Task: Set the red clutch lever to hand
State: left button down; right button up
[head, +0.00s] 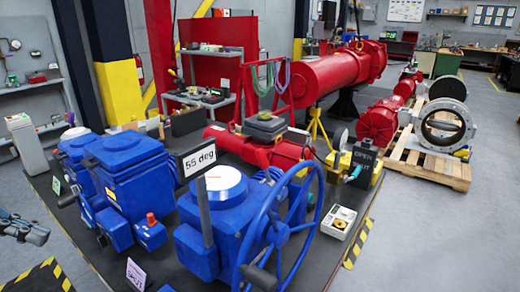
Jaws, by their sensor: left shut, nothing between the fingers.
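The blue valve actuator (212,226) stands on a dark bench with a large blue handwheel (241,258) at its front. A small red upright piece (151,219) sits on a small blue box at the actuator's left. I cannot tell for sure that it is the red clutch lever, nor read its setting. My left gripper (42,236) is shut and empty at the left edge, well apart from the actuator. My right gripper is not in view.
A purple-lettered card (135,275) is at the front. A white box with a yellow knob (339,222) sits right of the handwheel. A pallet (432,168) with valves stands on the floor.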

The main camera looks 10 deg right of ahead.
aim_at(262, 158)
jog(key=i+l, duration=0.35)
jog(key=l, duration=0.15)
jog(key=i+l, duration=0.7)
jog(key=l, duration=0.25)
